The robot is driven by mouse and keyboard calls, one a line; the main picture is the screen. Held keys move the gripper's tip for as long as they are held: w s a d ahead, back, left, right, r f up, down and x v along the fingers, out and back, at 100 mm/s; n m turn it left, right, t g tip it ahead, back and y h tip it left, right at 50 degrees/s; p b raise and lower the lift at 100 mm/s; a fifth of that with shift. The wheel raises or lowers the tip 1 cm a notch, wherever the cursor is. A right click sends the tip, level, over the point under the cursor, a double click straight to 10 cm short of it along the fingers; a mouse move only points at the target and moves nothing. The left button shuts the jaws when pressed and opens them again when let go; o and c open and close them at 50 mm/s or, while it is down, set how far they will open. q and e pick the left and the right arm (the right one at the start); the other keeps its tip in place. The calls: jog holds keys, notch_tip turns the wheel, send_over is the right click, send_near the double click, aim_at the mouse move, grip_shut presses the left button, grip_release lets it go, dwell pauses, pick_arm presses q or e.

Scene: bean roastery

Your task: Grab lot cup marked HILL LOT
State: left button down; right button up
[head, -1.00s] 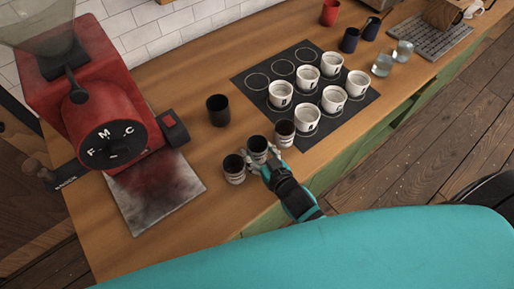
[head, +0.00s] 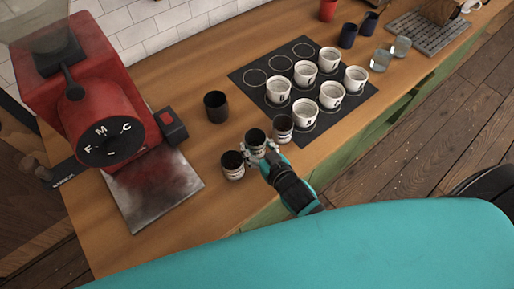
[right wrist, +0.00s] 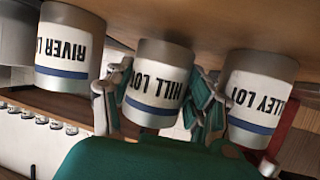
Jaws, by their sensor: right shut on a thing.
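Three dark-topped lot cups with white labels stand in a short row near the counter's front edge. The middle one, marked HILL LOT (head: 256,141), reads upside down in the right wrist view (right wrist: 155,88). My right gripper (head: 264,153) is shut on it, with a finger on either side of the cup in the right wrist view (right wrist: 160,105). I cannot tell whether it is clear of the counter. Beside it are the RIVER cup (right wrist: 72,45), its label partly cut off, and a cup whose label shows "LLEY LOT" (right wrist: 260,95). My left gripper is not in view.
A black mat (head: 247,75) with several white cups lies to the right. A plain dark cup (head: 216,106) stands behind the row. A red grinder (head: 100,115) with a stained metal plate (head: 150,190) is at left. The neighbouring lot cups are very close to my fingers.

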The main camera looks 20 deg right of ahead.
notch_tip(320, 180, up, 2)
jog(key=shift+r, duration=0.25)
jog(key=s+d+r+b, duration=0.1)
jog(key=s+b, duration=0.4)
jog(key=s, duration=1.1)
jog(key=shift+d+r, duration=0.15)
jog(key=shift+r, duration=0.1)
